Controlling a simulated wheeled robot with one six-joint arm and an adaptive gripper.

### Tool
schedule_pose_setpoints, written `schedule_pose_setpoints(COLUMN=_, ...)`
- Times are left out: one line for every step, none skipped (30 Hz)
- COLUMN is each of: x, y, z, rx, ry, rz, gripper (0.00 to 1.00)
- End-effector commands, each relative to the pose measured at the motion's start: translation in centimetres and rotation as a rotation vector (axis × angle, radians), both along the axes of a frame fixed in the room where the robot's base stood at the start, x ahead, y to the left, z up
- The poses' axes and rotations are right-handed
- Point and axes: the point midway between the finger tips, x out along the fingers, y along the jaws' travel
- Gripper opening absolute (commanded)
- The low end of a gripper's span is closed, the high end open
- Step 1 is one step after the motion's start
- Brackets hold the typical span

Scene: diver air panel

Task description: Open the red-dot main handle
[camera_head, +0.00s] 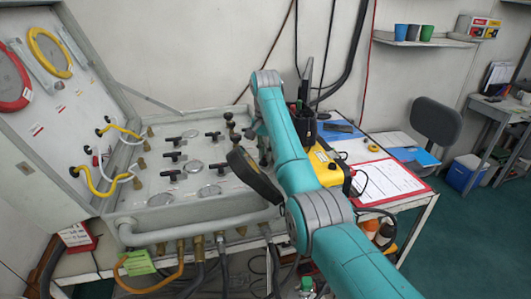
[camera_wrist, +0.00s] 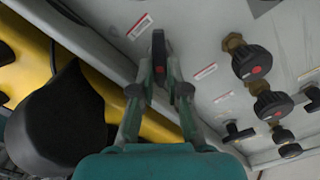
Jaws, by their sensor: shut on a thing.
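In the wrist view, a dark lever-like handle (camera_wrist: 159,46) with a small reddish dot stands out from the pale panel face (camera_wrist: 205,45). My gripper (camera_wrist: 160,78) is shut on this handle, with one finger at each side. The fingers cover its lower part. Black round knobs with red dots, one upper (camera_wrist: 252,63) and one lower (camera_wrist: 272,105), sit to the right, apart from my gripper. In the head view, the grey-white panel box (camera_head: 130,198) carries several black T-handles (camera_head: 173,175). My arm hides its right side and my gripper there.
A yellow case (camera_head: 328,172) stands close to the right of the panel; yellow also shows in the wrist view (camera_wrist: 28,55). A table with a red clipboard (camera_head: 390,178) is farther right. Pipes and hoses (camera_head: 200,248) hang below the panel front.

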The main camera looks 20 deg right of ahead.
Motion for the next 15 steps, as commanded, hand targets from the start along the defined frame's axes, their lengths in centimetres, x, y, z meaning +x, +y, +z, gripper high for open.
schedule_pose_setpoints(x=0.02, y=0.02, z=0.01, rx=0.001, ry=-0.001, rz=0.009, gripper=0.0)
schedule_pose_setpoints(x=0.02, y=0.02, z=0.01, rx=0.0, ry=0.0, rz=0.016, gripper=0.0)
schedule_pose_setpoints(x=0.01, y=0.03, z=0.01, rx=-0.001, ry=-0.001, rz=0.028, gripper=0.0)
schedule_pose_setpoints(x=0.02, y=0.04, z=0.02, rx=-0.001, ry=-0.001, rz=0.041, gripper=0.0)
schedule_pose_setpoints(x=0.02, y=0.04, z=0.02, rx=-0.001, ry=-0.001, rz=0.053, gripper=0.0)
schedule_pose_setpoints(x=0.02, y=0.04, z=0.02, rx=0.0, ry=-0.001, rz=0.074, gripper=0.0)
schedule_pose_setpoints(x=0.02, y=0.05, z=0.02, rx=0.0, ry=-0.001, rz=0.09, gripper=0.0)
schedule_pose_setpoints(x=0.02, y=0.06, z=0.02, rx=0.0, ry=-0.001, rz=0.11, gripper=0.0)
schedule_pose_setpoints(x=0.02, y=0.07, z=0.03, rx=0.0, ry=0.0, rz=0.137, gripper=0.0)
schedule_pose_setpoints(x=0.03, y=0.08, z=0.03, rx=0.0, ry=0.0, rz=0.157, gripper=0.0)
schedule_pose_setpoints(x=0.03, y=0.09, z=0.03, rx=0.0, ry=0.0, rz=0.18, gripper=0.0)
schedule_pose_setpoints(x=0.03, y=0.1, z=0.03, rx=0.0, ry=0.0, rz=0.212, gripper=0.0)
schedule_pose_setpoints(x=0.04, y=0.11, z=0.03, rx=0.0, ry=0.0, rz=0.236, gripper=0.0)
schedule_pose_setpoints(x=0.05, y=0.12, z=0.03, rx=0.0, ry=0.0, rz=0.259, gripper=0.0)
schedule_pose_setpoints(x=0.05, y=0.13, z=0.03, rx=0.0, ry=0.0, rz=0.291, gripper=0.0)
